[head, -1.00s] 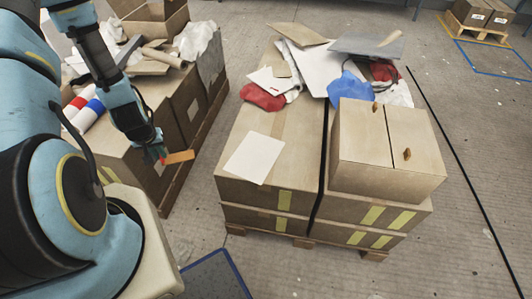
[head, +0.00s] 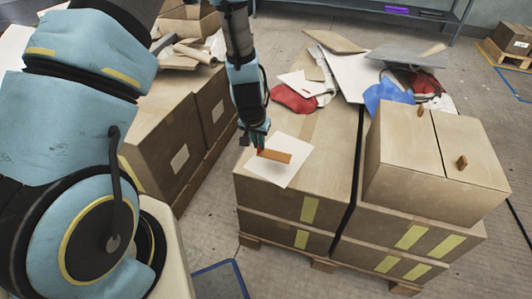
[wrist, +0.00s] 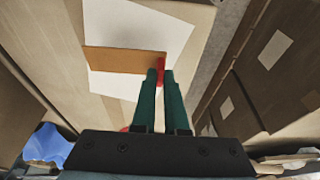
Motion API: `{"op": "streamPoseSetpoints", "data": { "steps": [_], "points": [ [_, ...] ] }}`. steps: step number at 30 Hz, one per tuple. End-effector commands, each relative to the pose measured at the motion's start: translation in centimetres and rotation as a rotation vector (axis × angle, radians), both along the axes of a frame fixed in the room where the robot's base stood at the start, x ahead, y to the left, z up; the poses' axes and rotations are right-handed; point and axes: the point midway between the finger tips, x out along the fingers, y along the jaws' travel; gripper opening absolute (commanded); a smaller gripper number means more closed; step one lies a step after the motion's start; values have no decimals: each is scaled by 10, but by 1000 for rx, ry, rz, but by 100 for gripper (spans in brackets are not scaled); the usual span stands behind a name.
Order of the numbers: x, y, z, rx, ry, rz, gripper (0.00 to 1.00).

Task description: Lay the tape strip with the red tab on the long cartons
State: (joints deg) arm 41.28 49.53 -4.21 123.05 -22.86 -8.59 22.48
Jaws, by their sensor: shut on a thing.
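My gripper (head: 258,146) is above the near left end of the long cartons (head: 320,135), over a white sheet (head: 290,174). It is shut on the red tab of an orange-brown tape strip (head: 276,156). In the wrist view my green fingers (wrist: 160,75) pinch the strip's end, with a bit of red (wrist: 158,60) beside the tips. The strip (wrist: 115,60) sticks out to the left across the white sheet (wrist: 140,25). I cannot tell whether the strip touches the sheet or hangs just above it.
Cloths and boards, including a blue cloth (head: 388,95), lie at the back. Another carton stack (head: 165,140) stands to the left across a narrow gap.

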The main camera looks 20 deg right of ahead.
Motion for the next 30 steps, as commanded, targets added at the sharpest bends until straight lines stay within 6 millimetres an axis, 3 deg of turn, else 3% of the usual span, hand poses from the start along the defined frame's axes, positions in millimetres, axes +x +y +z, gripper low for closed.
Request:
{"op": "streamPoseSetpoints", "data": {
  "steps": [12,25,26,30],
  "points": [
    [0,0,-46,0,0,1,0],
    [0,0,-53,-1,-1,0,0],
    [0,0,-52,-1,-1,0,14],
    [0,0,-52,-1,-1,0,30]
  ]
}}
